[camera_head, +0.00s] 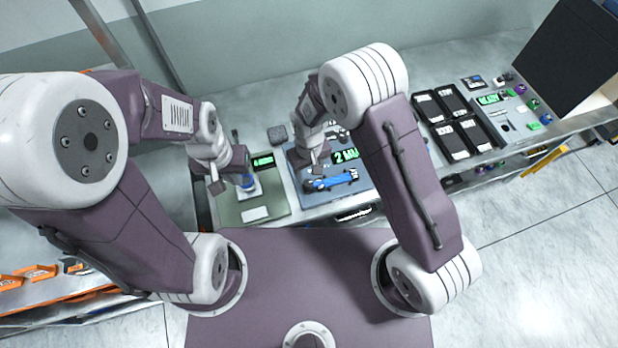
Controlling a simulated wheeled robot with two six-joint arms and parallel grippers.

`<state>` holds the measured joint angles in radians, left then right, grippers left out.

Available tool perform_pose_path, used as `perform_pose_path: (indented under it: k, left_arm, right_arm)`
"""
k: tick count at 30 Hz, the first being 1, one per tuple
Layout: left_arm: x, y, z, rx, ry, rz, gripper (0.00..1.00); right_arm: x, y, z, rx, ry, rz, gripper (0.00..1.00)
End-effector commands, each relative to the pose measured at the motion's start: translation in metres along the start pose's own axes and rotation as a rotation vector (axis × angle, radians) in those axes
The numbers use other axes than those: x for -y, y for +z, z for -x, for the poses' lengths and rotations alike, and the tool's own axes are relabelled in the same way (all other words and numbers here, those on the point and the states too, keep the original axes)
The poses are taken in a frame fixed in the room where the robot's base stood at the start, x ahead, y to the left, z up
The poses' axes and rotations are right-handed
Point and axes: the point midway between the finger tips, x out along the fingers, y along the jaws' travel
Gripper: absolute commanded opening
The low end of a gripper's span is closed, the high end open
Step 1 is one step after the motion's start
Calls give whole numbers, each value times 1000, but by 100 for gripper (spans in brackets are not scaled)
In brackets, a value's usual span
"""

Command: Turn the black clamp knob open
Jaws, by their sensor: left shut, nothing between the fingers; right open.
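My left gripper (242,184) is shut with nothing in it, low over the green board (233,210). It is close to a small blue and white item (250,190) there; I cannot tell whether they touch. My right gripper (308,172) is open over the blue-grey board (355,199), close to the left end of a blue device (332,182). A green "2 MM" display (345,155) stands behind the device. I cannot make out the black clamp knob for certain; it is too small or hidden by my gripper.
A white label (255,214) lies on the green board, with a small green display (263,161) behind it. Several black trays (433,107) and a large black panel (567,55) stand at the right of the bench. Orange items (38,271) lie on the lower left shelf.

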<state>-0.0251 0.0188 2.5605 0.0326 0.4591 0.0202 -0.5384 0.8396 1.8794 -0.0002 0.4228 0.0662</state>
Motion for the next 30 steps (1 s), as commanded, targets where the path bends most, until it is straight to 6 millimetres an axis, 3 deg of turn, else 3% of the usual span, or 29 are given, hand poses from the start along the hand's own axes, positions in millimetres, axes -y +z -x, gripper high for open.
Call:
perform_pose_path:
  k: [9,20,21,26,30]
  left_arm:
    - [0,-3,23,-1,0,0,0]
    - [0,-3,24,-1,0,0,0]
    - [0,-3,24,-1,0,0,0]
    - [0,-3,24,-1,0,0,0]
    - [0,-3,23,-1,0,0,0]
  right_arm:
    - [0,1,-58,3,0,-1,51]
    - [-1,0,-71,0,0,-2,51]
    - [-1,0,-70,0,0,-2,48]
    - [-1,0,-70,0,0,-2,3]
    - [0,0,-70,-1,0,-1,0]
